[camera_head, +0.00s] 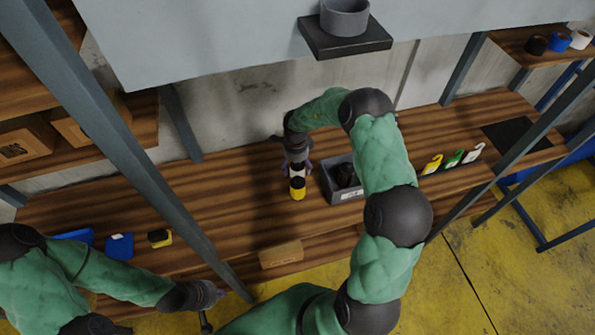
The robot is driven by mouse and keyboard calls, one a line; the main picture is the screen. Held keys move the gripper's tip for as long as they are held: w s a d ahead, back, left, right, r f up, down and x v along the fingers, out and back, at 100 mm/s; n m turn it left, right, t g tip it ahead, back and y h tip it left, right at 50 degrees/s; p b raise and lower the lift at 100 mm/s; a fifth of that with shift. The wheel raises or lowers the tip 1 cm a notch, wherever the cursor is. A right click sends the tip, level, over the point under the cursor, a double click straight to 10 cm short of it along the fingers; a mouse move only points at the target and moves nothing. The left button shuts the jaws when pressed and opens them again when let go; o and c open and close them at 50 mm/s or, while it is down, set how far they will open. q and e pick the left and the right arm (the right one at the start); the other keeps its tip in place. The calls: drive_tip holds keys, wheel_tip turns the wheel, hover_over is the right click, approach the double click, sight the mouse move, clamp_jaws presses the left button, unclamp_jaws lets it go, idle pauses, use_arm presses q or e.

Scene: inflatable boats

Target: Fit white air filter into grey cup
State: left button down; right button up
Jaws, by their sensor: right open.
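A grey cup (345,17) stands on a small black platform at the top of the view, and its upper rim is cut off by the picture edge. A small white roll-like piece (581,40), possibly the white air filter, sits on the upper right shelf. My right gripper (296,172) is open over the workbench, at a yellow, black and white object (297,188); the fingers partly hide that object's top. My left gripper (207,318) is low at the left, in front of the bench; its fingers are too small to read.
A grey bin (347,196) with dark items stands right of the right gripper. Blue (560,42) and black (537,44) pieces sit beside the white one. Yellow, green and white hooked items lie on the bench's right. A slanting grey post (125,146) crosses the left side.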

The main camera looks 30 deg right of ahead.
sight(294, 164)
wheel_tip(294, 164, down, 2)
drive_tip(key=c, duration=1.4)
wheel_tip(294, 164, up, 10)
drive_tip(key=shift+r, duration=0.1)
drive_tip(key=shift+w+a+n+b, duration=0.15)
drive_tip(key=shift+a+n+b, duration=0.15)
drive_tip(key=shift+n, duration=0.2)
drive_tip(key=s+a+n+b, duration=0.1)
drive_tip(key=a+n+b, duration=1.2)
drive_tip(key=n+b, duration=0.3)
drive_tip(key=n, duration=0.3)
drive_tip(key=shift+a, duration=0.3)
drive_tip(key=shift+s, duration=0.1)
